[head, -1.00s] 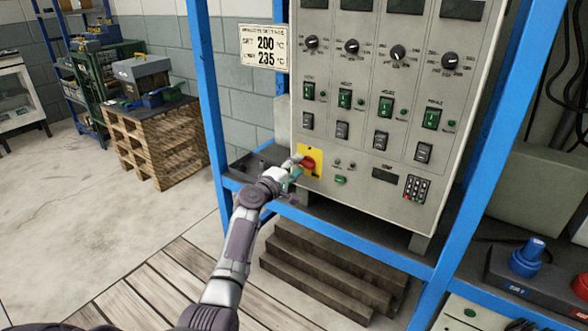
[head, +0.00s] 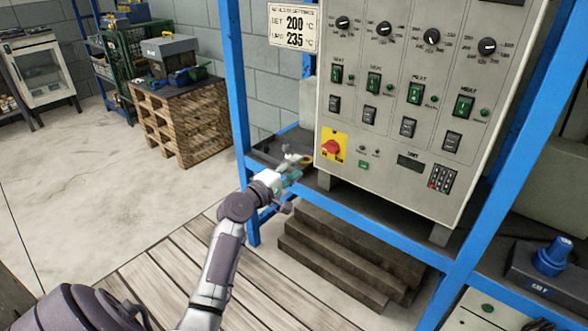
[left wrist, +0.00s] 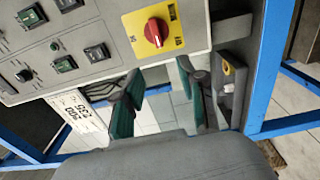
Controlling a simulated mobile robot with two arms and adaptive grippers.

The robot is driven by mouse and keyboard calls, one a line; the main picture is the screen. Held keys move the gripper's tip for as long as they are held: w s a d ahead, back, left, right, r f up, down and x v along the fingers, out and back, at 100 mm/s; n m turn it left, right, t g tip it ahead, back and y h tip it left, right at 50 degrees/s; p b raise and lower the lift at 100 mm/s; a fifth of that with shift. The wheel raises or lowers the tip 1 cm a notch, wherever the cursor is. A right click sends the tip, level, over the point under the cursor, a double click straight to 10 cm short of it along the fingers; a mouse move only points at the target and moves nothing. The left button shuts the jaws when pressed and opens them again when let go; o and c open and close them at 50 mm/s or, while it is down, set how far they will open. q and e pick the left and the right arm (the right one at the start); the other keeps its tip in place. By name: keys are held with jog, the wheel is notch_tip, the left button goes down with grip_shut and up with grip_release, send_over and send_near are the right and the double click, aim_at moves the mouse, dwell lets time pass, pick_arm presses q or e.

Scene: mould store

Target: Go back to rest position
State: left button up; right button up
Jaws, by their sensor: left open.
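My left gripper (head: 294,166) is open and empty, in front of the blue frame at the lower left of the control panel (head: 400,175). Its two dark green fingers stand apart in the left wrist view (left wrist: 160,80), with nothing between them. The red rotary switch (head: 333,147) on its yellow plate is just right of the gripper and clear of it. It also shows beyond the fingertips in the left wrist view (left wrist: 156,32). My right gripper is in neither view.
A blue frame (head: 235,90) surrounds the panel. A dark tray (head: 268,150) with small items lies behind the gripper. Brown steps (head: 340,262) stand below. A wooden pallet stack (head: 185,120) bears a grey toolbox (head: 170,56). The concrete floor (head: 90,180) at left is open.

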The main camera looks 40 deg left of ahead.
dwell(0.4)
